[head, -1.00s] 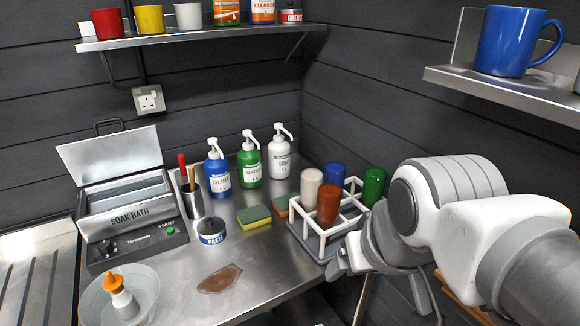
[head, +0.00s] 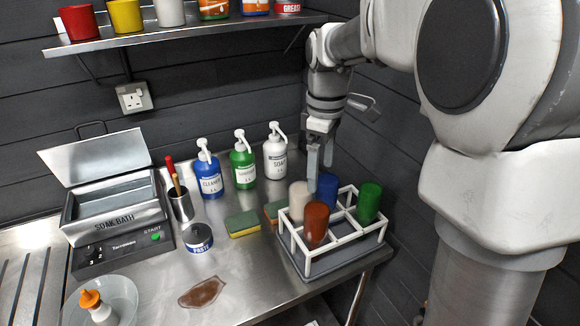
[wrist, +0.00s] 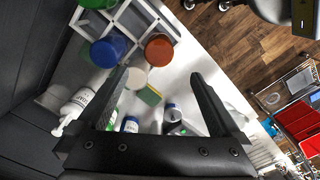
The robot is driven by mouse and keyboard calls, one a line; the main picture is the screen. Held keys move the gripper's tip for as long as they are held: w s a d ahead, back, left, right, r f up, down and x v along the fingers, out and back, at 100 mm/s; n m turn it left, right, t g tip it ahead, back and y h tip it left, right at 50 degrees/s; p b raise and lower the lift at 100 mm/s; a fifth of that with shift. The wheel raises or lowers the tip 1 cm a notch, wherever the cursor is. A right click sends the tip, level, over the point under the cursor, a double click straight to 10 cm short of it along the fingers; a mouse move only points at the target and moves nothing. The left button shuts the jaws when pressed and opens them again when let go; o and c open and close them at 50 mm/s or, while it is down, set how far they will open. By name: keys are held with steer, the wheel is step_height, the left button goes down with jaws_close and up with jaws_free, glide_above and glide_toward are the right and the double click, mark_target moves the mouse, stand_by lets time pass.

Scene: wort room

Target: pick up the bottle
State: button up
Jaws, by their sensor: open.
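Several bottles are in view, and I cannot tell which one the task means. Three pump bottles stand upright at the back of the steel counter: blue (head: 209,181), green (head: 243,169) and white (head: 275,161). A white rack (head: 340,238) holds upturned rounded vessels: white (head: 298,203), orange-brown (head: 315,224), blue (head: 327,188) and green (head: 368,203). My gripper (head: 320,180) points down just above the rack's back left, open and empty; its spread fingers show in the wrist view (wrist: 162,75).
A soak bath (head: 115,220), tool cup (head: 181,203), paste tin (head: 199,238) and sponges (head: 243,223) stand on the counter. A brown stain (head: 202,292) lies in front. A shelf with cups (head: 150,37) hangs above. The counter around the stain is clear.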

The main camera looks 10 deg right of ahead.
mark_target(317, 209)
step_height(317, 209, down, 12)
steer(key=shift+r, duration=0.15)
steer(key=shift+w+a+f+p, duration=0.1)
steer(key=shift+w+f+p, duration=0.05)
steer(key=shift+f, duration=1.3)
steer(key=shift+w+f+p, duration=0.1)
steer(key=shift+f+p, duration=0.05)
steer(key=shift+f, duration=1.3)
steer(key=c, duration=1.6)
